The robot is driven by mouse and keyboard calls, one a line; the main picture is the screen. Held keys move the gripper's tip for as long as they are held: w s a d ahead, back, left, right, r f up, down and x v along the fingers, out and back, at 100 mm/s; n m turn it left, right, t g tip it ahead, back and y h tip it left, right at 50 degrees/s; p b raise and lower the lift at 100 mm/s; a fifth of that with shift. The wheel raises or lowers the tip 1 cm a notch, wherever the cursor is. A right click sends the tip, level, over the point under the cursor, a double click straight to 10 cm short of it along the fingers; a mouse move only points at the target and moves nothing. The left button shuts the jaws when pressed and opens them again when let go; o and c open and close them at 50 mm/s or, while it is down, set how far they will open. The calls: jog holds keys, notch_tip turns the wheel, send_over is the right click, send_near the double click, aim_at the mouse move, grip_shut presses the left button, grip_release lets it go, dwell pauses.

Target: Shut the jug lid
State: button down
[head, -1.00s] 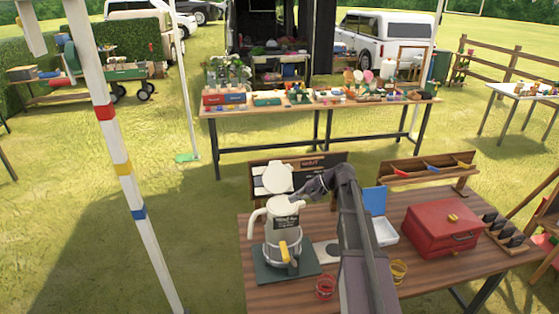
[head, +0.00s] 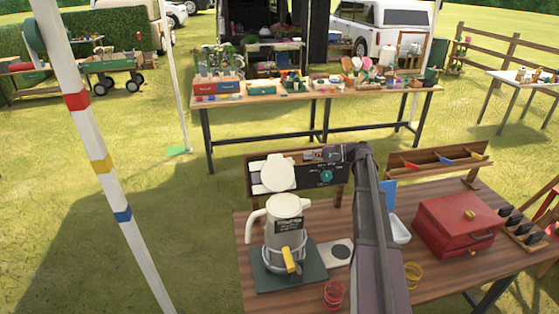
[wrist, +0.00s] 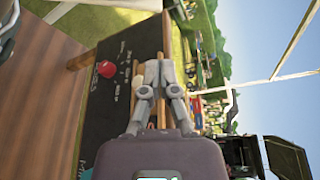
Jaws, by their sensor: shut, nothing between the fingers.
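The white jug (head: 287,222) stands upright on a dark green mat (head: 272,284), with a dark label on its side and its handle to the left. Its round cream lid (head: 278,173) stands raised, open, above the jug's rim. My gripper (head: 308,156) is just right of the lid's top edge in the head view, in front of or above the dark board; the exact depth gap is unclear. The wrist view shows its fingers (wrist: 158,70) shut together and empty. The jug and lid are not clearly visible there.
A dark board (head: 325,174) stands behind the jug. A yellow-handled tool (head: 290,262) is at the jug's front. To the right are a red box (head: 455,228), a red wire cup (head: 334,295) and a yellow one (head: 413,275). My arm crosses the table's middle.

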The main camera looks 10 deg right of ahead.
aim_at(280, 158)
jog(key=shift+r, duration=0.1)
jog(key=a, duration=0.9)
jog(key=shift+s+a, duration=0.2)
jog(key=shift+a, duration=0.1)
dwell(0.4)
